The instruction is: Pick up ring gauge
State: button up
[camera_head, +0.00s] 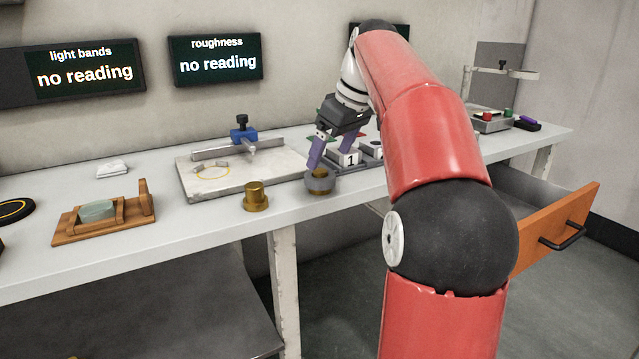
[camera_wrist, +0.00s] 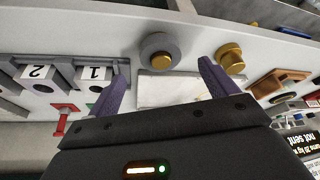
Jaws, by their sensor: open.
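The ring gauge looks to be the thick grey ring (camera_head: 319,186) near the front edge of the bench, with a brass centre showing inside it. In the wrist view the grey ring (camera_wrist: 149,44) lies just beyond the fingertips and between them in the picture. My gripper (camera_head: 331,158) is above and close to the ring, its purple fingers apart. In the wrist view my gripper (camera_wrist: 164,68) has nothing between its fingers. In the head view one finger overlaps the ring's back; I cannot tell whether they touch.
A stepped brass piece (camera_head: 256,197) stands left of the ring, also visible in the wrist view (camera_wrist: 231,58). A pale stone plate (camera_head: 205,183) with a blue clamp (camera_head: 243,135) lies behind. Numbered blocks (camera_head: 350,158) stand close to the gripper. An orange-fronted drawer (camera_head: 562,222) is open at right.

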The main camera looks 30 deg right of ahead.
aim_at(321, 171)
jog(key=x, duration=0.5)
jog(key=shift+w+a+f+b, duration=0.15)
jog(key=shift+w+f+b, duration=0.1)
jog(key=shift+b, duration=0.15)
jog(key=c, duration=1.2)
jog(key=shift+r, duration=0.15)
